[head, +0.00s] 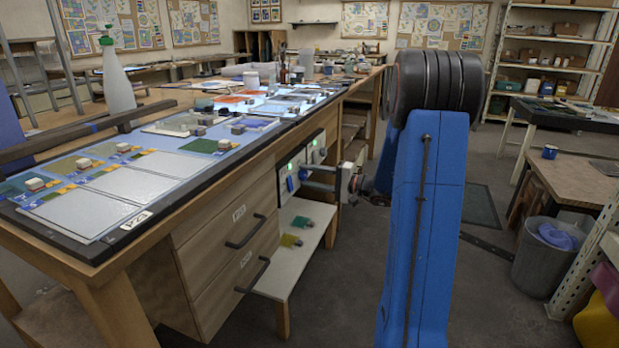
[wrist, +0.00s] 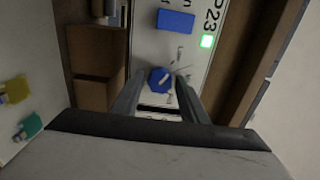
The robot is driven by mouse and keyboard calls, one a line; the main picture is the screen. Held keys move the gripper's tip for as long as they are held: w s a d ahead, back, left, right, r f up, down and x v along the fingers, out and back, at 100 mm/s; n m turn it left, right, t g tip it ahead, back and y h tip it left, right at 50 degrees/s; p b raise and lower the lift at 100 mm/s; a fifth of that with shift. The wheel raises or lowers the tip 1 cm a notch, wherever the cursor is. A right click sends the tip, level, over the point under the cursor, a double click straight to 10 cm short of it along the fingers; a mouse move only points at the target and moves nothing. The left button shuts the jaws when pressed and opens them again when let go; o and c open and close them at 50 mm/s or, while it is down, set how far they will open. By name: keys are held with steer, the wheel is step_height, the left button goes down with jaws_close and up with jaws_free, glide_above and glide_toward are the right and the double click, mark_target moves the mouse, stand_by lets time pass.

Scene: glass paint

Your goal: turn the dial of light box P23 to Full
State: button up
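The panel of light box P23 (wrist: 150,45) fills the middle of the wrist view, with part of its label (wrist: 213,16) at the upper right. Its blue dial (wrist: 160,80) has a pale pointer line and small marks around it. The lettering at the marks is too small to read. My gripper (wrist: 160,78) is open, with one finger on each side of the dial and a slight gap showing. I cannot tell whether the fingertips reach past its face.
The benchtop (head: 250,150) overhangs. Open floor (head: 340,290) lies to the right.

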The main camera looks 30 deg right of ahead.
steer(key=c, duration=0.7)
steer(key=shift+m, duration=0.3)
steer(key=m, duration=1)
steer(key=shift+m, duration=0.4)
steer(key=m, duration=0.6)
steer(key=shift+f, duration=0.1)
steer(key=m, duration=0.6)
steer(key=shift+m, duration=0.4)
